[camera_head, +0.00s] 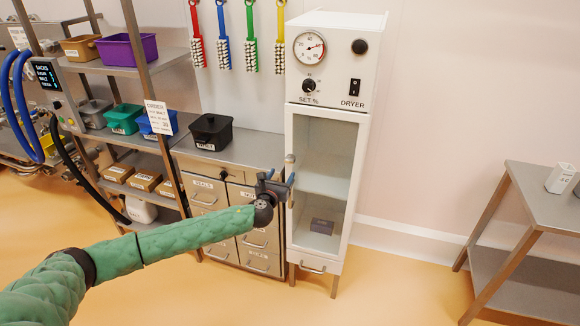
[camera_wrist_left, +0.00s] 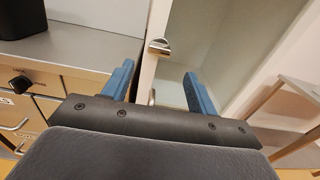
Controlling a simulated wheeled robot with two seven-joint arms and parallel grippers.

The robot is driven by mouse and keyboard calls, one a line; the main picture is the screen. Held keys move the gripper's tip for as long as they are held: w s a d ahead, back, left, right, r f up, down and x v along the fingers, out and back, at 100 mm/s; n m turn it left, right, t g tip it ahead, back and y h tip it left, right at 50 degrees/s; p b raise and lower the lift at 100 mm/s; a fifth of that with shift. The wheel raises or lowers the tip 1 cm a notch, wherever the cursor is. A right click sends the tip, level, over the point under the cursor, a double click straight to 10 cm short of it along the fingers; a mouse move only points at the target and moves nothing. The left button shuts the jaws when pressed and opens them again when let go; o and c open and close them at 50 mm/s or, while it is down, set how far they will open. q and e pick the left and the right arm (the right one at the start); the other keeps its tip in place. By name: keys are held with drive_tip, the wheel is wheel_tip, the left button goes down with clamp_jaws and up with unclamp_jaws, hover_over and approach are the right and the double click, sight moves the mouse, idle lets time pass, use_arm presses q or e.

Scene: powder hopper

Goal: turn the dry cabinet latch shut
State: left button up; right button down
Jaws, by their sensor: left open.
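The dry cabinet (camera_head: 300,200) is the tall white unit with a glass front and a dryer panel on top. Its door looks closed in the head view. In the left wrist view the metal latch (camera_wrist_left: 159,47) is a short rounded silver piece on the white frame (camera_wrist_left: 152,70), lying roughly crosswise. My left gripper (camera_head: 283,180) is at the cabinet's left edge; its blue fingers (camera_wrist_left: 158,88) are open and empty, with the latch ahead of the gap between them. My right gripper is in neither view.
A steel drawer counter (camera_head: 245,150) with a black bin (camera_head: 211,131) stands left of the cabinet. Shelves with a purple bin (camera_head: 127,49) are further left. A steel table (camera_head: 545,205) stands at the right, with clear floor (camera_head: 400,285) between.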

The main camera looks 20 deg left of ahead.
sight(289, 162)
use_arm(q)
drive_tip(key=w+p, duration=0.2)
drive_tip(key=w, duration=0.4)
drive_tip(key=shift+w+p, duration=0.3)
drive_tip(key=shift+w+d, duration=0.1)
drive_tip(key=shift+w, duration=0.45)
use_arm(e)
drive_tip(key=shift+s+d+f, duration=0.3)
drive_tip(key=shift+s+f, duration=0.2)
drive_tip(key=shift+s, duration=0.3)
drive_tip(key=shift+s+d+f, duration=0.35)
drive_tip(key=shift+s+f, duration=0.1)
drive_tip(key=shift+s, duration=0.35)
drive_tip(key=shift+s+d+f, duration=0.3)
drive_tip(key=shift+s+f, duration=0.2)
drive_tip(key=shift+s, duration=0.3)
